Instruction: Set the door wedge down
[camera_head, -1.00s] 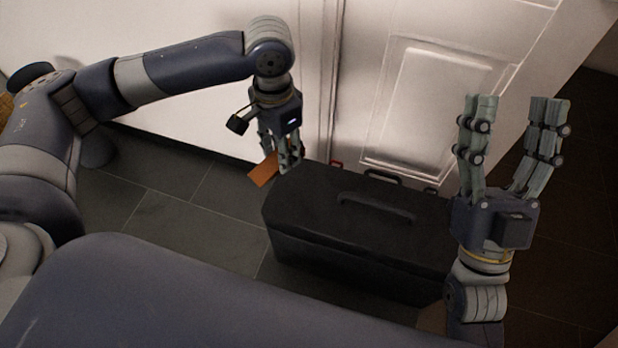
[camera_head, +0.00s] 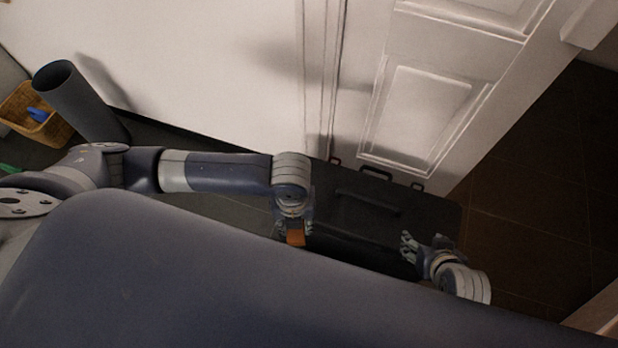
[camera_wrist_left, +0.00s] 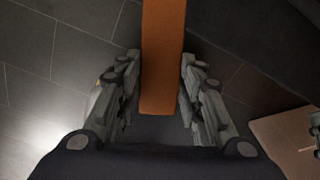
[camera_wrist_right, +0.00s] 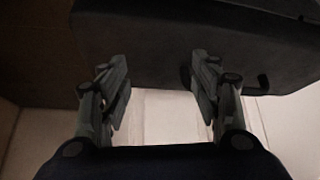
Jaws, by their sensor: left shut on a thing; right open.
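The door wedge is an orange block (camera_head: 295,236) in my left gripper (camera_head: 294,226), at the left end of a black case. In the left wrist view the wedge (camera_wrist_left: 162,60) stands between the two fingers of my left gripper (camera_wrist_left: 160,85), which are shut on it. Grey floor tiles show below it, so it looks held above the floor; the exact height is unclear. My right gripper (camera_head: 408,248) is near the right front of the case. In the right wrist view its fingers (camera_wrist_right: 158,90) are apart with nothing between them.
The black case (camera_head: 400,205) with a top handle stands on the floor against a white panelled door (camera_head: 425,110). A dark cylindrical bin (camera_head: 85,105) and a wicker basket (camera_head: 50,132) are at the left. Dark floor at the right (camera_head: 530,200) is clear.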

